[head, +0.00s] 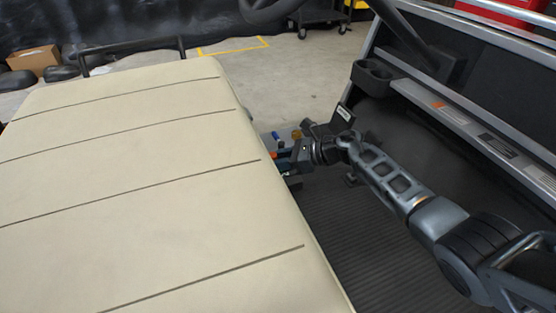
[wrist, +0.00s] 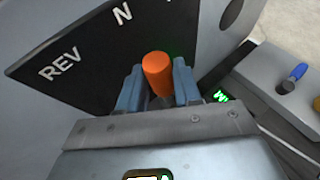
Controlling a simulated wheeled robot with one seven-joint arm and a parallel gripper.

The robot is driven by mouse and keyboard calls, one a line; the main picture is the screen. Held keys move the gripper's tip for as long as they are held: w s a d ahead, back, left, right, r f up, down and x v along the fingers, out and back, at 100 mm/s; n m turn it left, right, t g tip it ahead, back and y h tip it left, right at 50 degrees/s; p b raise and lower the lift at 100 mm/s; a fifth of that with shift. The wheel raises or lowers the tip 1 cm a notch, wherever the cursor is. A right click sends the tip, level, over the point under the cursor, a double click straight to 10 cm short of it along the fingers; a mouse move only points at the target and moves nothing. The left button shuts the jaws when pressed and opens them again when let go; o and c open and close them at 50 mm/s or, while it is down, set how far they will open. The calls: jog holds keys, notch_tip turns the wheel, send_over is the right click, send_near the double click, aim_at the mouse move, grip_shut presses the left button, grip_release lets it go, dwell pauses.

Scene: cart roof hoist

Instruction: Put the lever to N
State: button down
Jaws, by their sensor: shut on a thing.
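The lever's orange knob (wrist: 157,74) stands between the two blue-grey fingers of my gripper (wrist: 159,80) in the wrist view. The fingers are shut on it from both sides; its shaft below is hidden. Behind it is a dark label plate (wrist: 88,50) with white REV at left, N near the top and part of another mark cut off at the top edge. The knob shows below and a little right of the N; I cannot tell exactly which mark it lines up with. In the head view my gripper (head: 284,158) is beside the seat's front edge.
A cream bench seat (head: 150,130) fills the left. A ribbed floor mat (head: 350,230) lies under my arm. A dashboard with a cup holder (head: 372,76) runs along the right. A blue-tipped switch (wrist: 292,78) stands right of the lever in the wrist view.

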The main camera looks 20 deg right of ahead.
jog(key=c, duration=1.1)
grip_release()
jog(key=shift+o, duration=0.2)
jog(key=shift+d, duration=0.1)
jog(key=p+v, duration=0.2)
jog(key=v, duration=0.5)
jog(key=shift+s+d+r, duration=0.15)
jog(key=shift+d+r, duration=0.05)
jog(key=shift+p, duration=0.35)
